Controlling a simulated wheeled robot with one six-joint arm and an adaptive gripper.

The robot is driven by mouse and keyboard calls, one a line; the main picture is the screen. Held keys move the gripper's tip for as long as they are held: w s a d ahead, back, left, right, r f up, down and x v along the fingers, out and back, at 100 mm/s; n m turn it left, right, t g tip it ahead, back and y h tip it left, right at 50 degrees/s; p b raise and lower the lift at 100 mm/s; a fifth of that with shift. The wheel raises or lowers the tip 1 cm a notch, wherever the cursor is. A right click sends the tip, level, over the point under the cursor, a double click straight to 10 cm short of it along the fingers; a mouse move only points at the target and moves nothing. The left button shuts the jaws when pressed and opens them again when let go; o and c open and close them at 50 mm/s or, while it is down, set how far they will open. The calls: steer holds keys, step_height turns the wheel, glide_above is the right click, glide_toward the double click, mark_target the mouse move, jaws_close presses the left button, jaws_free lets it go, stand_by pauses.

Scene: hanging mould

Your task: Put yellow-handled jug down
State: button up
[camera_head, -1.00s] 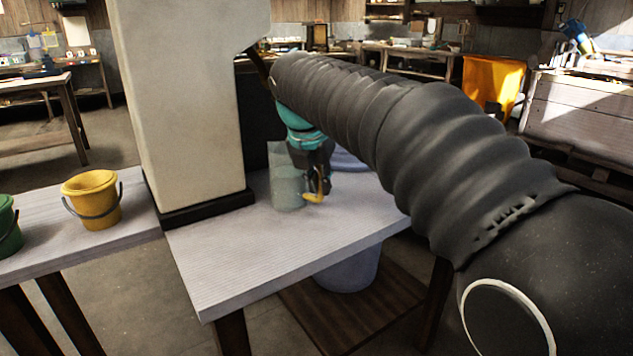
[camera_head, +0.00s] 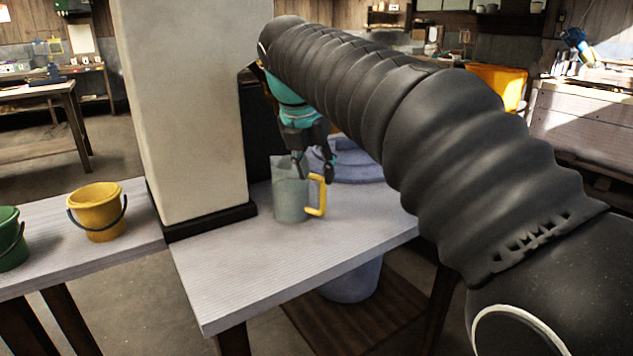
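The jug (camera_head: 290,198) is grey-green and see-through, with a yellow handle (camera_head: 319,196) on its right side. It stands upright on the pale table (camera_head: 270,258), close to the white pillar. My gripper (camera_head: 314,174) hangs above and beside the handle, with its dark fingers spread apart. One finger overlaps the jug's rim area and the other is to the right of the handle's top. The fingers look clear of the handle, though contact at the rim cannot be told.
A white pillar (camera_head: 185,110) stands just left of the jug. A bluish round tub (camera_head: 356,165) is behind and to the right. A yellow bucket (camera_head: 98,212) and a green bucket (camera_head: 10,238) stand on the left table. The table's front part is clear.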

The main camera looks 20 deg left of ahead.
steer(key=shift+p+v, duration=0.35)
steer(key=shift+v, duration=1.9)
steer(key=s+d+f+m, duration=0.2)
steer(key=d+m, duration=0.4)
steer(key=d, duration=0.1)
steer(key=s+d+f+m, duration=0.3)
steer(key=d+m, duration=0.3)
steer(key=d, duration=0.2)
steer(key=s+d+f+m, duration=0.2)
steer(key=d+m, duration=0.4)
steer(key=d, duration=0.1)
steer(key=s+d+f+m+t, duration=0.1)
steer(key=s+d+f+m, duration=0.9)
steer(key=s+f+m, duration=0.3)
step_height(320, 180, down, 2)
steer(key=m, duration=0.3)
steer(key=shift+s+d+m+y, duration=0.15)
steer(key=shift+s+m+y, duration=0.05)
steer(key=shift+m+y, duration=0.1)
